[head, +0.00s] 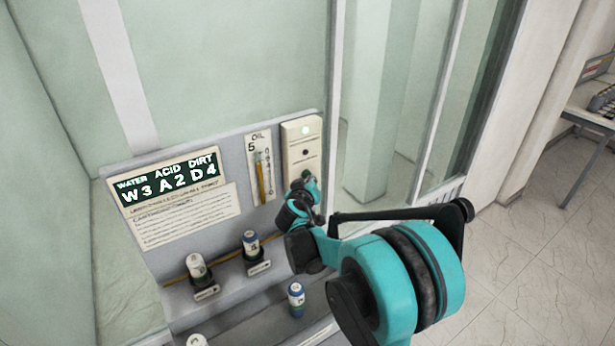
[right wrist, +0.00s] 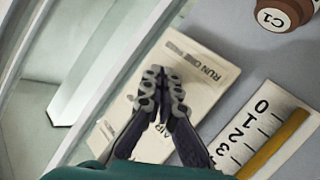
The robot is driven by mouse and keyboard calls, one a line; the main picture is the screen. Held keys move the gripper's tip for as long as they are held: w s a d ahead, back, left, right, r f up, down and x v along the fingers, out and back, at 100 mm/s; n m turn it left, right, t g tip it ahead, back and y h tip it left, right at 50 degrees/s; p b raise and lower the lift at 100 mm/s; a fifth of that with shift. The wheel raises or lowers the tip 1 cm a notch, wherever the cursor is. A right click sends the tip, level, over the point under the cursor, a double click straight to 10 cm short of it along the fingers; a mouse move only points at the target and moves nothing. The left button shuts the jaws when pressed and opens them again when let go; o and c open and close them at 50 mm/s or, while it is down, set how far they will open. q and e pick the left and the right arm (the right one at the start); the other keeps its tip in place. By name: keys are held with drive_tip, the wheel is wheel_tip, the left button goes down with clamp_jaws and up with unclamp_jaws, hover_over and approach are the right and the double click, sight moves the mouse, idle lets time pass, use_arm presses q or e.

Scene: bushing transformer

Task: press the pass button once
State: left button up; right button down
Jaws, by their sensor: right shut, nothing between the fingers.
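A cream control plate (head: 292,135) is fixed at the right end of the grey panel. My right gripper (head: 307,177) is shut and empty, in front of the plate's lower part, hiding what lies there. In the right wrist view the shut fingertips (right wrist: 162,76) overlap the plate (right wrist: 212,72), beside printed text starting "RUN". I cannot tell whether they touch it. No label reading "pass" is legible, and the pass button cannot be made out. My left gripper is out of view.
An oil gauge (head: 258,168) with a yellow column stands just left of the plate. A brown round part marked C1 (right wrist: 287,12) shows in the wrist view. Glass framing borders the right.

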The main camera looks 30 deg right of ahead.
drive_tip(key=shift+w, duration=0.1)
idle(0.5)
drive_tip(key=shift+w, duration=0.35)
drive_tip(key=shift+s, duration=0.4)
idle(0.3)
drive_tip(key=s, duration=0.6)
drive_tip(key=shift+d, duration=0.25)
